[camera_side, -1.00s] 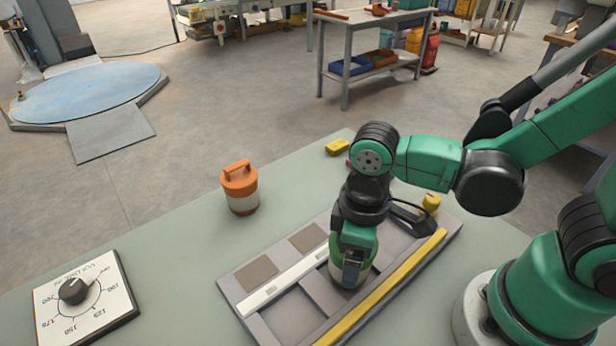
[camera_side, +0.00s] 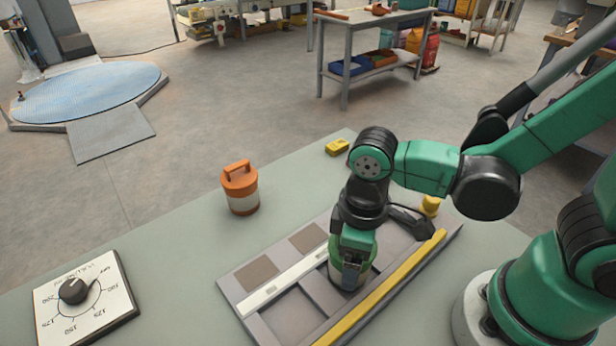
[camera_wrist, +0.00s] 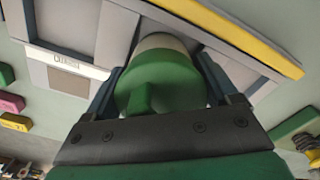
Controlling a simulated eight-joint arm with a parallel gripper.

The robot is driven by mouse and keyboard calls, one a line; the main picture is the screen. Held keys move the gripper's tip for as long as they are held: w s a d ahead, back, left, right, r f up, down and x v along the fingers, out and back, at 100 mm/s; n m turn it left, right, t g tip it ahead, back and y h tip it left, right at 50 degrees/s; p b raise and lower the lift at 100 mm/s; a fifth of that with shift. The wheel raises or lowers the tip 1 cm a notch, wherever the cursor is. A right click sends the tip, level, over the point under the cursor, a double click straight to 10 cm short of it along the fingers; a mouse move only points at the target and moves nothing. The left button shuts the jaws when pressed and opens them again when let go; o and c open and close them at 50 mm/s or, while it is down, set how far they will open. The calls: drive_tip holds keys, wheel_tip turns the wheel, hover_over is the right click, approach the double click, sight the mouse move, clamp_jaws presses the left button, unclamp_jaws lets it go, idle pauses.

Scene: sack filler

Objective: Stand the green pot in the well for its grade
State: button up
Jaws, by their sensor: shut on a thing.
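The green pot (camera_wrist: 165,75) has a green lid with a raised grip and a pale body. It fills the space between my fingers in the wrist view. My gripper (camera_side: 350,275) is shut on the pot and points down over the grey tray (camera_side: 232,292). The pot stands upright within the outline of a well in the middle of the tray. My fingers hide part of it, and I cannot tell whether its base touches the well floor. A white strip (camera_side: 283,284) with small labels runs along the wells; the labels are too small to read.
An orange-lidded pot (camera_side: 240,190) stands behind the tray on the bench. A dial box (camera_side: 105,305) is at the left. A yellow bar (camera_side: 385,292) edges the tray's near side. Yellow blocks (camera_side: 338,147) lie at the back. A front-left well (camera_side: 288,318) is empty.

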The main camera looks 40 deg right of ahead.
drive_tip(key=shift+f, duration=0.1)
drive_tip(key=o, duration=1.1)
drive_tip(key=shift+r, duration=4)
drive_tip(key=w+d+r+m+t, duration=0.2)
drive_tip(key=w+d+m+t, duration=0.4)
drive_tip(key=d, duration=0.3)
drive_tip(key=shift+d+m+t, duration=0.35)
drive_tip(key=shift+m+t, duration=0.05)
drive_tip(key=shift+t, duration=0.2)
